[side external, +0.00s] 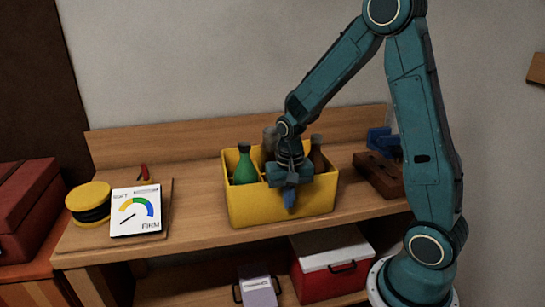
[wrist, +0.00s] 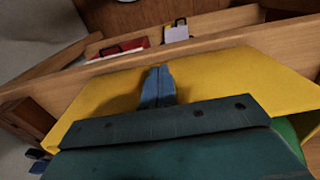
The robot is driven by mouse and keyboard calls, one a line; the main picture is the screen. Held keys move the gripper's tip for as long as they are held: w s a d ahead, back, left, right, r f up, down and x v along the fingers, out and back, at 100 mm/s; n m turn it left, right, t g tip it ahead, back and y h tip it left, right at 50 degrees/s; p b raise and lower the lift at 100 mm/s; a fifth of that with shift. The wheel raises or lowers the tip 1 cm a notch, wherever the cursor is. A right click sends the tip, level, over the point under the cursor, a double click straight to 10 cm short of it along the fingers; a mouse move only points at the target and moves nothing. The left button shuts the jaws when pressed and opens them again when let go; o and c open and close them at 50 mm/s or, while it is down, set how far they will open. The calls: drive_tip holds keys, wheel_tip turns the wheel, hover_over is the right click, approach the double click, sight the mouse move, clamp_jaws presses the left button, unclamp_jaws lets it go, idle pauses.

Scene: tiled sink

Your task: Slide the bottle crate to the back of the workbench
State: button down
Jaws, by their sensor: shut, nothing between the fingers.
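The yellow bottle crate (side external: 282,207) stands on the wooden workbench (side external: 200,222), near the middle of its length. It holds a green bottle (side external: 244,167), a brown bottle (side external: 317,156) and a grey-topped one (side external: 269,140), partly hidden by my arm. My gripper (side external: 290,198) is shut and empty, pointing down at the crate's front wall in the side view. In the wrist view my shut fingers (wrist: 158,85) lie against the view of the yellow crate wall (wrist: 215,80). I cannot tell whether they touch it. A strip of bench shows behind the crate, before the wooden backboard (side external: 220,135).
A dial card reading FIRM (side external: 136,211) and a yellow-topped spool (side external: 89,201) stand at the bench's left. A brown block (side external: 379,174) and a blue tool (side external: 383,142) are at the right. A red box with a white lid (side external: 330,265) sits on the lower shelf.

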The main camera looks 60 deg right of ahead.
sight(273, 131)
idle(0.3)
drive_tip(key=w+d, duration=1.4)
drive_tip(key=shift+w+d, duration=0.15)
drive_tip(key=shift+d, duration=0.05)
drive_tip(key=shift+a, duration=0.1)
idle(0.5)
drive_tip(key=shift+s+a, duration=1.25)
drive_tip(key=shift+s, duration=0.1)
drive_tip(key=shift+s+a+r, duration=0.15)
drive_tip(key=shift+a+r, duration=0.05)
wheel_tip(273, 131, up, 8)
drive_tip(key=shift+r, duration=0.85)
